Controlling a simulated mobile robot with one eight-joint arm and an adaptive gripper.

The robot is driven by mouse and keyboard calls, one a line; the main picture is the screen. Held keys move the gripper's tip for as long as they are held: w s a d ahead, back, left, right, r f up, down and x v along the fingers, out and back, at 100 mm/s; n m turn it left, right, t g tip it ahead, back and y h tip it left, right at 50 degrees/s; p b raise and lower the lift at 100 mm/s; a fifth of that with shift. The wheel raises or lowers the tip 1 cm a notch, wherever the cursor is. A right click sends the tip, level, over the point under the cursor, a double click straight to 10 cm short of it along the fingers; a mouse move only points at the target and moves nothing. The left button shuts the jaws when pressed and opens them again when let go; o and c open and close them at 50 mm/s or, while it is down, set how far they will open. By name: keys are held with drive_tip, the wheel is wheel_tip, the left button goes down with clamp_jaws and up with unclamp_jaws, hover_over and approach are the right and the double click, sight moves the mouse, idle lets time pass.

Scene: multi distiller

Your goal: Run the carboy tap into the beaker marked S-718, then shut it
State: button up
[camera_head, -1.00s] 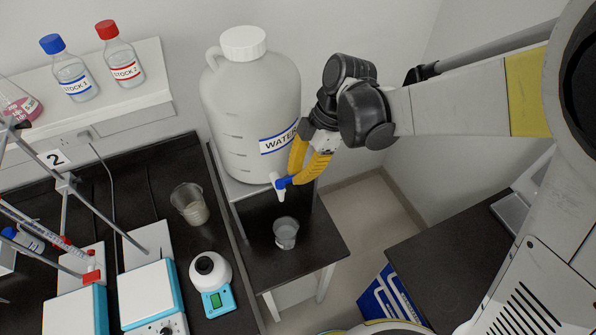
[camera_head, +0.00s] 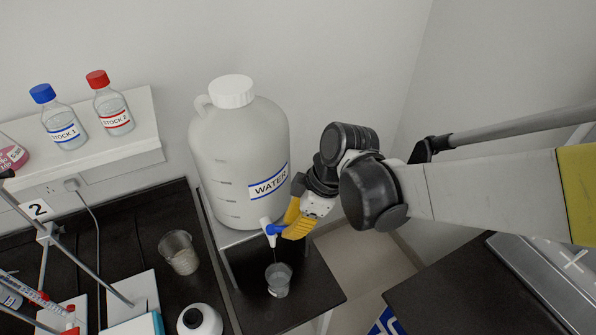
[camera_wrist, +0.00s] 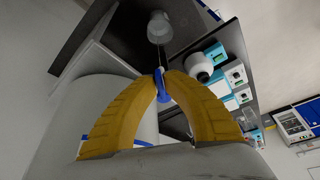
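The white carboy (camera_head: 225,140) labelled WATER stands on a small stand. Its white tap with a blue handle (camera_head: 272,229) is low on the front. A clear beaker (camera_head: 278,282) stands below the spout on the dark lower shelf, with some clear liquid seemingly inside. No S-718 mark is legible. A thin line seems to run from spout to beaker, perhaps water. My gripper (camera_head: 287,230) has its yellow fingers at the handle. In the wrist view my gripper (camera_wrist: 163,76) has its fingertips closed on both sides of the blue handle (camera_wrist: 162,88); the beaker (camera_wrist: 159,27) shows beyond.
Another beaker (camera_head: 180,254) stands on the black bench at left, near a white round-topped device (camera_head: 200,320). Stock bottles with blue (camera_head: 62,120) and red (camera_head: 112,105) caps stand on a wall shelf. A dark bench (camera_head: 470,290) is at right, with floor between.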

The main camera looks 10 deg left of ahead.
drive_tip(key=shift+o, duration=1.2)
drive_tip(key=v, duration=1.2)
drive_tip(key=s+d+f+m+t+h+b, duration=0.2)
drive_tip(key=d+f+m+t+b, duration=0.1)
drive_tip(key=d+f+m+b, duration=0.5)
drive_tip(key=s+d+f+m+t+h+b, duration=0.2)
drive_tip(key=d+f+m+t+b, duration=0.2)
drive_tip(key=d+f+m+b, duration=0.4)
drive_tip(key=d+f+m, duration=0.1)
drive_tip(key=d+m, duration=0.1)
drive_tip(key=d, duration=0.2)
drive_tip(key=shift+f+m+h+b, duration=0.3)
drive_tip(key=shift+f+b, duration=0.05)
drive_tip(key=shift+b, duration=0.05)
